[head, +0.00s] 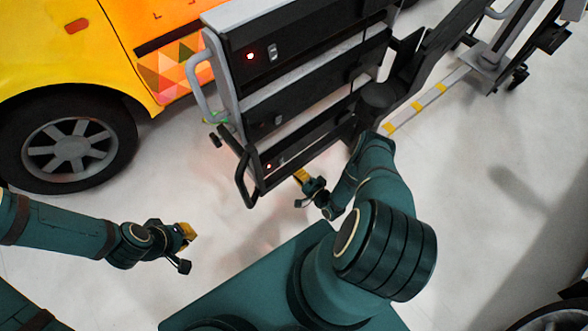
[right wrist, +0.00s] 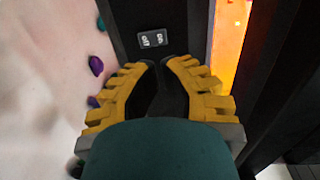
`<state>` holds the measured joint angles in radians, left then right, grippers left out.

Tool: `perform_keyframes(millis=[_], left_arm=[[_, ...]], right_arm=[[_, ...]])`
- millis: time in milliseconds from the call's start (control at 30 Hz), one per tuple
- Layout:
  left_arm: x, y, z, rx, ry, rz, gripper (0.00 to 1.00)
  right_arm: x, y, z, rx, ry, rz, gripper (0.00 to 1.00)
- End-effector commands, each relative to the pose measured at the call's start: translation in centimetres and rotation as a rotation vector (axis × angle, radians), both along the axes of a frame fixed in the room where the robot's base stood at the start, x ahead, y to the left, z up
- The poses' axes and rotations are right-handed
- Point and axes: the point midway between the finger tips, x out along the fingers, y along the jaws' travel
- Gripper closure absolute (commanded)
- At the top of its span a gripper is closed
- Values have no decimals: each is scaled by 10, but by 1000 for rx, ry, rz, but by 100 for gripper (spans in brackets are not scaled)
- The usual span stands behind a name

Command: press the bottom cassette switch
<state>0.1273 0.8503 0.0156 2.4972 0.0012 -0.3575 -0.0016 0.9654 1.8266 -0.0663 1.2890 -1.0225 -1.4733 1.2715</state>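The black cassette unit (head: 300,98) has three stacked sections in the head view. The bottom cassette (head: 305,143) has a small red light (head: 269,166) near its left end. Its switch is hard to make out there. In the right wrist view, a small switch marked on and off (right wrist: 152,39) sits on a dark panel, just beyond the fingertips. My right gripper (right wrist: 160,64) has its yellow fingers drawn together, empty; it is beside the bottom cassette in the head view (head: 300,174). Contact with the switch is not visible. My left gripper (head: 187,231) hangs over the floor at lower left, apart from the unit.
A yellow vehicle with a black wheel (head: 70,147) stands at upper left. A grey handle (head: 196,82) sticks out on the unit's left. The pale floor between my left gripper and the unit is clear.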

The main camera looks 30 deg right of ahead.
Motion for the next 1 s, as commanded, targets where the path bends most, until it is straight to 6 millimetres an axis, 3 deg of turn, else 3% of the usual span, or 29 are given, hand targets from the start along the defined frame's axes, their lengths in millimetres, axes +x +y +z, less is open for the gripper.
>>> perform_keyframes(millis=[200,400,1000], left_arm=[[-1,0,7,0,3,0,100],[-2,0,9,-1,5,-1,100],[-2,0,9,-1,5,-1,100]], right_arm=[[-43,-5,6,1,-1,0,100],[-63,-7,7,0,-3,1,100],[-68,-8,7,-1,-3,1,100]])
